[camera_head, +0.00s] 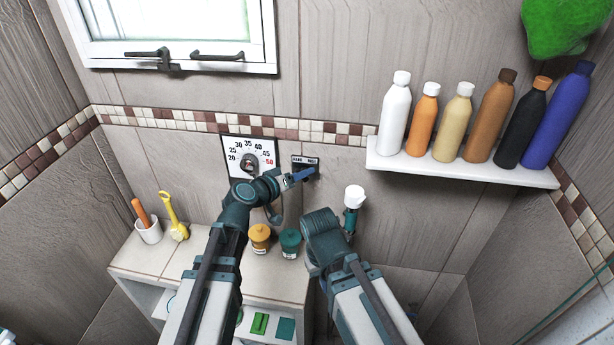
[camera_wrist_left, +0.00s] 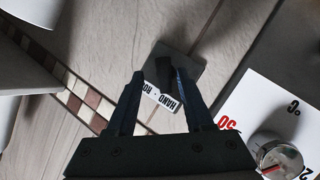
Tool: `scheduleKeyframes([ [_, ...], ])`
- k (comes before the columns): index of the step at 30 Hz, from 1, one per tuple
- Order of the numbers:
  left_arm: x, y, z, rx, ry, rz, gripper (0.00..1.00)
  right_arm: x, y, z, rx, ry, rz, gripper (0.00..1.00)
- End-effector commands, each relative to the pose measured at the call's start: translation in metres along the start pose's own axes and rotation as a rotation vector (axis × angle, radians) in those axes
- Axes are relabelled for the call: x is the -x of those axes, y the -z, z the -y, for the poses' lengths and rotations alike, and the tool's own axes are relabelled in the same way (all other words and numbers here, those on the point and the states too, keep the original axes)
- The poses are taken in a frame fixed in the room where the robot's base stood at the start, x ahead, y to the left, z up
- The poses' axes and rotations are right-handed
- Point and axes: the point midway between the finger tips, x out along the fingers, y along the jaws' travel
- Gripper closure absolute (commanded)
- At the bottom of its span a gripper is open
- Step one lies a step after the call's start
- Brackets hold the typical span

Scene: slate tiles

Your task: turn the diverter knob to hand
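The diverter knob (camera_wrist_left: 164,70) is a small dark lever on a grey wall plate (camera_wrist_left: 186,72) with a white label reading HAND and a second, partly hidden word. In the head view the plate (camera_head: 299,160) is on the tiled wall right of the temperature dial. My left gripper (camera_head: 308,174) is at the plate and covers most of the knob there. In the left wrist view its fingers (camera_wrist_left: 160,77) are apart, with the knob between their tips, nearer the right finger. Contact cannot be told.
The temperature dial (camera_head: 249,158) is close left of the plate. A shelf (camera_head: 460,172) with several bottles is at right. A low cabinet (camera_head: 205,262) holds a cup (camera_head: 149,232), a yellow toy spade (camera_head: 175,222) and two jars (camera_head: 260,238). A window is above.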

Motion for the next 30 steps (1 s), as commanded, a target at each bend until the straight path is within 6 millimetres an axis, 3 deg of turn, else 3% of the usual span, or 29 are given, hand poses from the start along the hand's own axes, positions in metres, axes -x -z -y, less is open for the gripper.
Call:
scheduleKeyframes([
  [5, 0.0002, 0.0002, -0.0004, 0.000, 0.000, 0.000, 0.49, 0.0004, 0.0000, 0.0001, 0.000, 0.000, 0.000, 1.00],
  [14, -0.0001, -0.0001, -0.0016, 0.002, -0.003, 0.000, 0.99, 0.0005, 0.0000, 0.0001, 0.000, 0.000, 0.000, 1.00],
  [30, -0.0009, -0.0017, -0.0050, 0.004, -0.010, 0.006, 1.00, 0.0010, 0.0000, 0.0000, 0.000, 0.000, 0.000, 1.00],
])
